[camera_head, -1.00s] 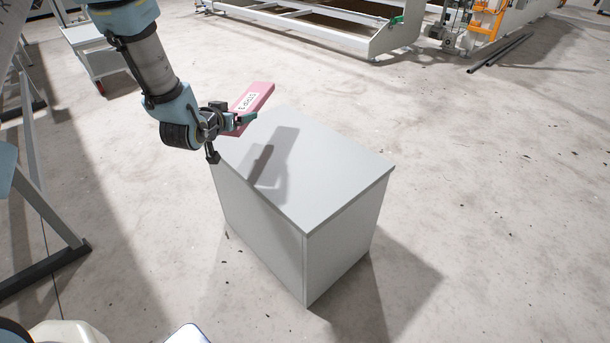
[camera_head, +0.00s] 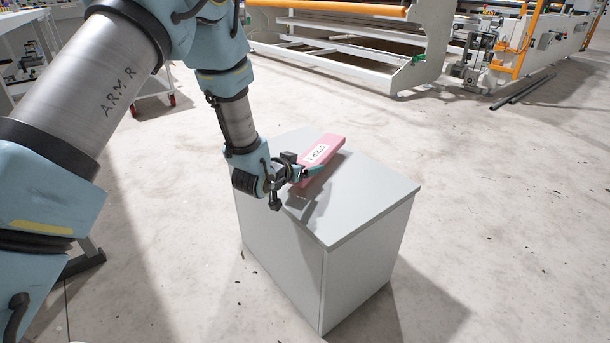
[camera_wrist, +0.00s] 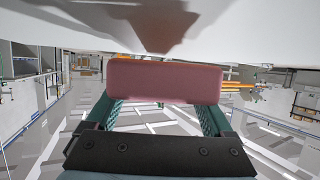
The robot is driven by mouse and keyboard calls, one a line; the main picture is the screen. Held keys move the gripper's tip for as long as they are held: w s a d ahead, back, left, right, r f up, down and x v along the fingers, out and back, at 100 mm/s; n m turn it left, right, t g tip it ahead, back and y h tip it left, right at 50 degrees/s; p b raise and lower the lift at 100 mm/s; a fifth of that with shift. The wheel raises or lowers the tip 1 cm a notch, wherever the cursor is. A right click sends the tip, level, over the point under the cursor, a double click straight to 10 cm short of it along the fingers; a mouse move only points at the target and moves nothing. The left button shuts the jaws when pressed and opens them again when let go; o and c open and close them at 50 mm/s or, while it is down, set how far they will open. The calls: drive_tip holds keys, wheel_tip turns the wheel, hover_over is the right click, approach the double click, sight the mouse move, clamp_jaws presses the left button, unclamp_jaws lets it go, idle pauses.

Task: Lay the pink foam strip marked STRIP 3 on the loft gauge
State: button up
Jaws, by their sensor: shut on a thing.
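The pink foam strip (camera_head: 328,154) has a white label with dark print, hard to read at this angle. My gripper (camera_head: 311,171) is shut on the strip's near end, and the strip points away to the upper right. The strip is over the flat top of a grey cabinet (camera_head: 372,200), seemingly a little above it, with its shadow close by. In the wrist view the strip (camera_wrist: 165,82) lies across between the two green fingers. A pinkish-brown patch shows on the pale surface beyond it. I cannot make out anything that is clearly the loft gauge.
The cabinet top is otherwise bare, and open concrete floor (camera_head: 480,200) surrounds it. A long white machine frame (camera_head: 345,50) with an orange roller stands behind. Dark rods (camera_head: 522,92) lie on the floor at the back right. A white wheeled table stands at the back left.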

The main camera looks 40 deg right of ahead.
drive_tip(key=shift+f, duration=1.2)
drive_tip(key=shift+f+b, duration=0.2)
drive_tip(key=shift+b, duration=0.1)
drive_tip(key=o, duration=1)
drive_tip(key=shift+o, duration=0.2)
drive_tip(key=shift+r, duration=0.15)
drive_tip(key=shift+a+r, duration=0.2)
drive_tip(key=p+v, duration=0.2)
drive_tip(key=v, duration=0.9)
drive_tip(key=shift+s+a+p, duration=0.15)
drive_tip(key=shift+a+p, duration=0.1)
drive_tip(key=shift+p, duration=0.05)
